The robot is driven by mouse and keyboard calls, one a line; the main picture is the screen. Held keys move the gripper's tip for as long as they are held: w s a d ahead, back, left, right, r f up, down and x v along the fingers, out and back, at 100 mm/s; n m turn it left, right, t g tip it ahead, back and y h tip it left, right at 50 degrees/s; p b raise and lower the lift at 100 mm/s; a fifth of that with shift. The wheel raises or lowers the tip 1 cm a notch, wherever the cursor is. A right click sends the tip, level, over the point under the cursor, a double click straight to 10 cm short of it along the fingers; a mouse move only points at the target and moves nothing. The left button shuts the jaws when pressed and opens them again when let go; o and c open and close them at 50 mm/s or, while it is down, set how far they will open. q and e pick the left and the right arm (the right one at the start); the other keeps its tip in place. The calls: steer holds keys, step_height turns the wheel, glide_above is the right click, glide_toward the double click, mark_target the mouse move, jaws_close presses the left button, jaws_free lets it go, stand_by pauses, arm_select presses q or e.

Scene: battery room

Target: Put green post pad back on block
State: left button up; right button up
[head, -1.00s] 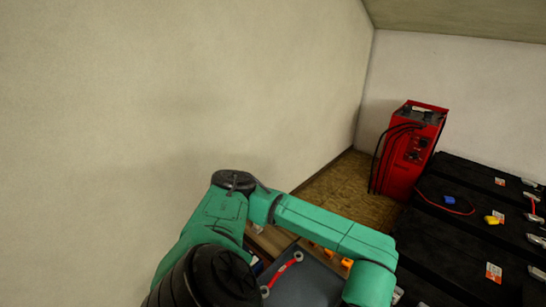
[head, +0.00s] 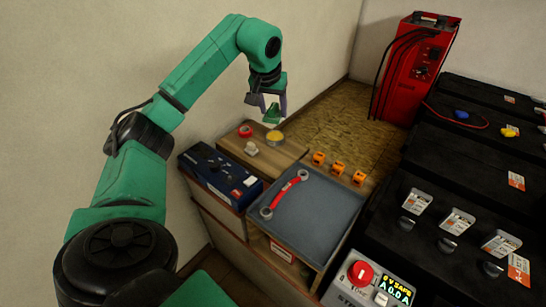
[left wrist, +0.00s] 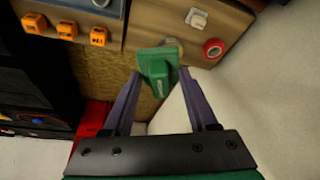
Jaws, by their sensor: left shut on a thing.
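The green post pad (head: 271,114) is held between the fingertips of my left gripper (head: 267,105), in the air above the wooden block. The left wrist view also shows the green pad (left wrist: 155,68) between the two purple-grey fingers. The wooden block (head: 285,153) bears a red ring (head: 245,131), a white piece (head: 251,149) and a yellow round pad (head: 275,138). In the left wrist view the wooden block (left wrist: 150,22) lies beyond the green pad, which partly hides the yellow pad. My right gripper is not in view.
A grey tray (head: 325,215) with a red-handled link (head: 286,193) lies in front of the block. A dark blue box (head: 215,172) stands left, orange tags (head: 338,168) right. Black batteries (head: 455,165) and a red charger (head: 410,75) stand further right. A wall rises behind the block.

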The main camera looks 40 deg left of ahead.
arm_select(q)
steer(key=b, duration=0.1)
glide_above(274, 160)
steer(key=s, duration=0.1)
step_height(274, 160, down, 7)
steer(key=f, duration=0.3)
steer(key=f+b, duration=0.1)
steer(key=f, duration=0.6)
steer(key=shift+s+d, duration=0.2)
steer(key=shift+d, duration=0.15)
steer(key=shift+w+f, duration=0.1)
steer(key=shift+f, duration=0.15)
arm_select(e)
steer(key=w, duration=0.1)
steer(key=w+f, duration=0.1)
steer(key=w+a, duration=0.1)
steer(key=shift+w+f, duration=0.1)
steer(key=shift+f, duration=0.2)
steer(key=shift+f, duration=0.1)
arm_select(q)
steer(key=o, duration=1.3)
steer(key=shift+f, duration=0.1)
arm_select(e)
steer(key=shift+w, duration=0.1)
